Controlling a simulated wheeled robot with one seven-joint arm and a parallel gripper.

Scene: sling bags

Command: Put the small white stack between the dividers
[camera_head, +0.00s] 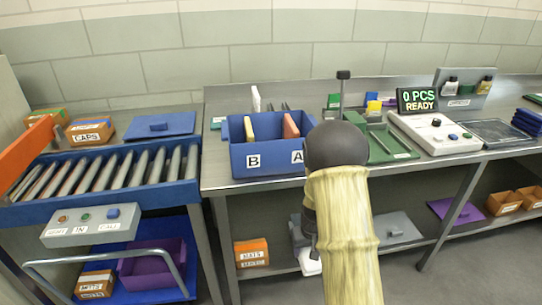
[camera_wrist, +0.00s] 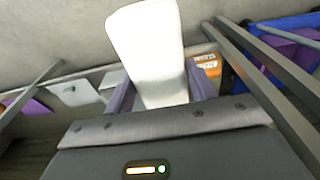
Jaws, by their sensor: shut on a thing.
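The small white stack (camera_wrist: 148,45) is a smooth white block between the two fingers of my gripper (camera_wrist: 160,92) in the wrist view. In the head view its white lower end (camera_head: 311,266) shows below my gripper, low in front of the workbench. My arm hides part of the gripper there. A blue bin (camera_head: 266,160) labelled B and A stands on the bench, up and left of my gripper. A yellow upright slab (camera_head: 249,129) and a red-orange one (camera_head: 290,126) stand apart inside it, apparently the dividers. The bin's right end is partly hidden by my arm.
The steel bench's front edge (camera_head: 230,187) lies between my gripper and the bin. A green fixture (camera_head: 390,145) and a white control box (camera_head: 436,132) stand right of the bin. A roller conveyor (camera_head: 100,172) is at left. An orange box (camera_head: 251,252) sits on the lower shelf.

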